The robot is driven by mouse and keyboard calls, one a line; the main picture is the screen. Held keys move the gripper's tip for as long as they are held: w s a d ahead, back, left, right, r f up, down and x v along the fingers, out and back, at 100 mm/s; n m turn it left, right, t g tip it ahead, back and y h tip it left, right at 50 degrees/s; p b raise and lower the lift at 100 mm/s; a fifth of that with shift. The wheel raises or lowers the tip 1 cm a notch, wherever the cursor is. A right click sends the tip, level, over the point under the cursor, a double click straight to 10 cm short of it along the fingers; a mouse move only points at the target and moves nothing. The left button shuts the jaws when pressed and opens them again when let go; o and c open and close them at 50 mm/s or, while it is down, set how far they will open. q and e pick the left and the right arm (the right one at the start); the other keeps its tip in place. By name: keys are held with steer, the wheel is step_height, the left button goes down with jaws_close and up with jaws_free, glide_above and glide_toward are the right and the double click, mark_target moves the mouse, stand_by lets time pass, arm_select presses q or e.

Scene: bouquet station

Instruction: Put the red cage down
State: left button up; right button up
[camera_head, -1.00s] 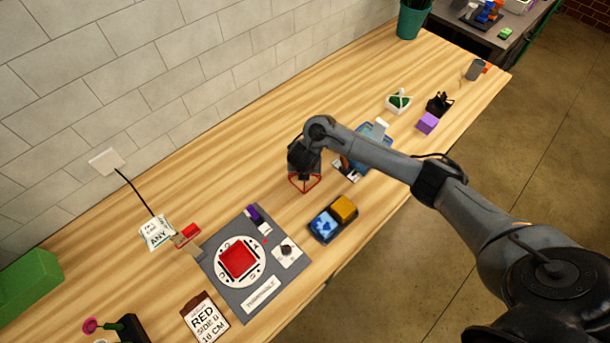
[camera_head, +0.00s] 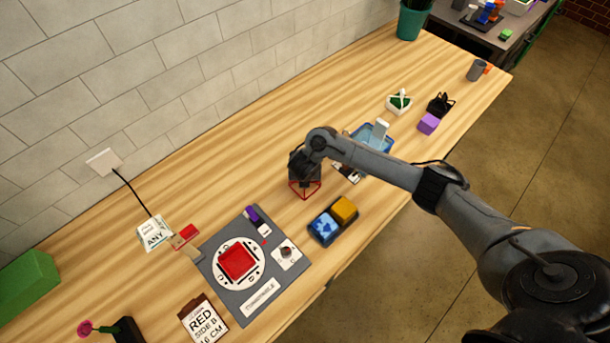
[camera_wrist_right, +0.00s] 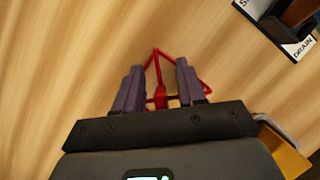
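The red cage (camera_head: 305,190), a thin wire frame, is under my right gripper (camera_head: 304,179) near the middle of the wooden table in the head view. It looks to be at the tabletop; exact contact cannot be told. In the right wrist view my right gripper (camera_wrist_right: 159,72) has its two fingers apart, with visible gaps on either side of the red cage's central post (camera_wrist_right: 159,96). Other thin bars of the cage show beyond and beside the fingers. The gripper body hides part of the cage. My left gripper is not in view.
A grey mat (camera_head: 240,302) with a red square on a white dial lies to the lower left. A dark tray (camera_head: 315,239) with blue and yellow pads is close in front. A blue tray (camera_head: 364,136) stands behind the arm. Bare wood lies left of the cage.

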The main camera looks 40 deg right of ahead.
steer(key=shift+s+r+p, duration=0.1)
steer(key=shift+r+p, duration=0.2)
steer(key=shift+r, duration=0.2)
steer(key=shift+p+v, duration=4.3)
steer(key=shift+v, duration=1.3)
steer(key=s+a+m+t+y, duration=0.15)
steer(key=s+a+m, duration=0.25)
steer(key=a, duration=0.5)
steer(key=s+a+m+t+y, duration=0.1)
steer(key=s+a+m+y, duration=0.2)
steer(key=a, duration=0.6)
steer(key=s+d+r+m+g, duration=0.1)
steer(key=s+d+m, duration=0.3)
steer(key=s+m, duration=0.4)
steer(key=s+d+r+m+g+h, duration=0.1)
steer(key=s+d+r+m, duration=0.3)
steer(key=s+m, duration=0.4)
steer(key=shift+d+r+m, duration=0.25)
steer(key=shift+d+m, duration=0.05)
steer(key=shift+m, duration=0.9)
